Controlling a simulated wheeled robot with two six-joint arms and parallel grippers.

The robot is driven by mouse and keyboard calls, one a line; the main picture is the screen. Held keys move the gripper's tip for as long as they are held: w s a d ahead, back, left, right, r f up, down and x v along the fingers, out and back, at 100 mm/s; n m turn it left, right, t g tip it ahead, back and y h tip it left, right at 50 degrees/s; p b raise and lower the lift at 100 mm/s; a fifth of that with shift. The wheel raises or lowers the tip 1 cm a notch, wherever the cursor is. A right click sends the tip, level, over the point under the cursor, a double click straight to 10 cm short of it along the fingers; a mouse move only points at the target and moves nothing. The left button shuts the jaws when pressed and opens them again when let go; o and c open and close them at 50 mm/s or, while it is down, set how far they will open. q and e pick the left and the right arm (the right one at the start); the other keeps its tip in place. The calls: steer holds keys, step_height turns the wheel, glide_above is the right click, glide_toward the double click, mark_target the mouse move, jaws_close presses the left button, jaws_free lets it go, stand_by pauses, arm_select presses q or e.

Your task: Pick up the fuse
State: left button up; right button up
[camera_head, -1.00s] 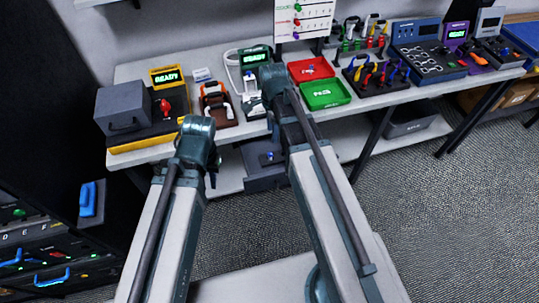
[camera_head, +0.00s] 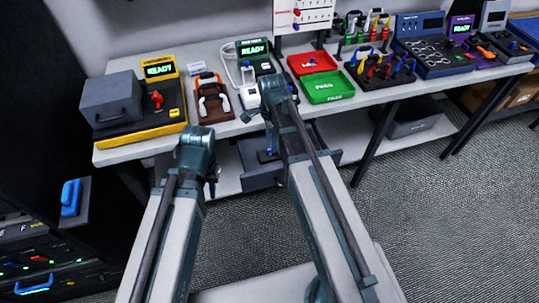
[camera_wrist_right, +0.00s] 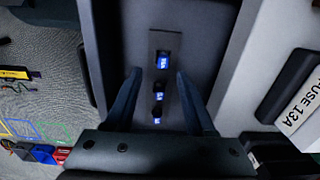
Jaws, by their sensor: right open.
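In the right wrist view, several small dark fuses with blue bands (camera_wrist_right: 158,92) stand in a row in a slotted grey holder inside an open drawer (camera_wrist_right: 200,30). In the head view the open drawer (camera_head: 250,180) shows under the table, partly hidden by my right arm, with a small blue spot inside. My left gripper (camera_head: 212,183) is mostly hidden behind its own arm.
The table (camera_head: 235,128) above the drawer bears a yellow-based station (camera_head: 150,132), a brown holder (camera_head: 212,108), a red tray (camera_head: 312,64) and a green tray (camera_head: 328,87). A dark cabinet with blue handles (camera_head: 70,197) stands at the left. Carpet (camera_head: 420,200) is free at the right.

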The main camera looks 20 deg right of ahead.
mark_target(269, 153)
steer(key=f+b, duration=0.5)
steer(key=shift+w+a+f, duration=0.1)
steer(key=shift+w+a, duration=0.15)
steer(key=shift+c, duration=0.2)
jaws_close()
